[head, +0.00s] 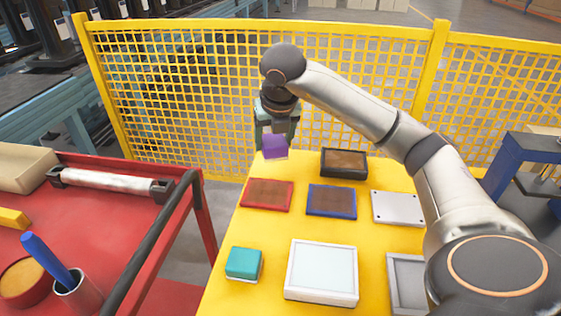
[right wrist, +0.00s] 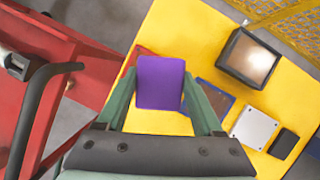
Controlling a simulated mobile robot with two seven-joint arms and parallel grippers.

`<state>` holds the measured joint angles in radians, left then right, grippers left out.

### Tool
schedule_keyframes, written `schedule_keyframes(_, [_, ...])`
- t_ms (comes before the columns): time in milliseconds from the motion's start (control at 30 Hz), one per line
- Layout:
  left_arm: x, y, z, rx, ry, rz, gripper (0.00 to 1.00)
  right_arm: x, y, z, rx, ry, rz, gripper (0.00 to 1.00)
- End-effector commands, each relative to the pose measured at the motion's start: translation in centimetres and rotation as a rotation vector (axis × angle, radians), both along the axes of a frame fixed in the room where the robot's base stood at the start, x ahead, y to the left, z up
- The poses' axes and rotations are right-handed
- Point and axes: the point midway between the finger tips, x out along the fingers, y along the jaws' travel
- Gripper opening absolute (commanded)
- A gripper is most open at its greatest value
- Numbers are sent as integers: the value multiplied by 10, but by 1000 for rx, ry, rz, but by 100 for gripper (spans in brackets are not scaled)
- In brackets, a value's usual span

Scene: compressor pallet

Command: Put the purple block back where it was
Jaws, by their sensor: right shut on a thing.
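The purple block (head: 274,146) is between the fingers of my right gripper (head: 276,140), which is shut on it. The block is held above the far left part of the yellow table (head: 225,289). In the right wrist view the purple block (right wrist: 160,83) fills the space between the green fingers of the right gripper (right wrist: 163,105). On the table are a red-rimmed tray (head: 245,206), a blue-rimmed tray (head: 332,214) and a black-rimmed tray (head: 344,177), all with brown insides and no block in them. My left gripper does not show.
A teal block (head: 243,262) on a white base, a large white tray (head: 321,299), a white plate (head: 397,208) and a grey tray (head: 392,285) are on the table. A red cart (head: 150,222) stands left. A yellow mesh fence (head: 200,90) runs behind.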

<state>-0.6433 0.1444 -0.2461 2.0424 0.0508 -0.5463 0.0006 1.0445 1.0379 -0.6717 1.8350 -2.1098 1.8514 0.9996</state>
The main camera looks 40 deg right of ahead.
Motion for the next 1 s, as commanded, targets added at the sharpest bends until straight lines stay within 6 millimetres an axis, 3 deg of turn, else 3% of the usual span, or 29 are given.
schedule_keyframes(400, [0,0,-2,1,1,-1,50,58,-66,-40,2,3,-6,24])
schedule_keyframes(600, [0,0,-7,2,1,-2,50,77,-88,-79,2,6,-4,24])
schedule_keyframes(933, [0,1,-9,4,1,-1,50,88,-100,-98,1,3,-3,24])
schedule_keyframes(1000, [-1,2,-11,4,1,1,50,88,-100,-109,0,5,0,24])
